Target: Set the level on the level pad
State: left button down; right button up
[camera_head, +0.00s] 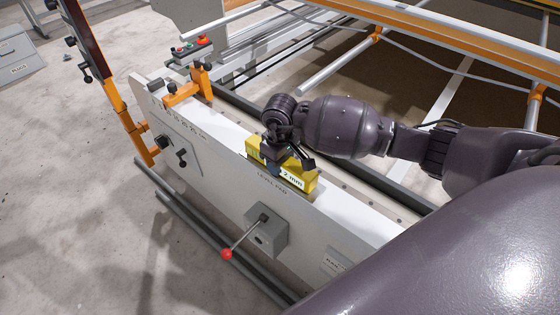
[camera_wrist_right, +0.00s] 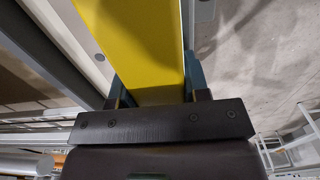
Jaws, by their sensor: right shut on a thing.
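The level is a yellow block (camera_head: 300,177) with a label reading "2 mm" on its near end. It sits along the top edge of the grey side panel, directly above the "LEVEL PAD" lettering (camera_head: 272,183). The pad surface is hidden under the level, and I cannot tell whether the two touch. My right gripper (camera_head: 274,166) comes from above and is shut across the level near its middle. In the right wrist view the level (camera_wrist_right: 140,45) runs between the two fingers of my right gripper (camera_wrist_right: 155,92). My left gripper is not in view.
A grey box with a red-knobbed lever (camera_head: 266,232) stands out from the panel below the level. An orange bracket (camera_head: 188,90) is on the panel's top edge to the left. A red and green button box (camera_head: 191,48) stands behind it. Open concrete floor (camera_head: 80,190) lies left.

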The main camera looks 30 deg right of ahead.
jog(key=shift+f, duration=0.15)
jog(key=o, duration=1.2)
jog(key=shift+c, duration=0.2)
jog(key=shift+r, duration=0.2)
notch_tip(320, 180, up, 11)
jog(key=shift+f+p, duration=0.15)
jog(key=shift+p, duration=0.2)
jog(key=shift+r, duration=0.55)
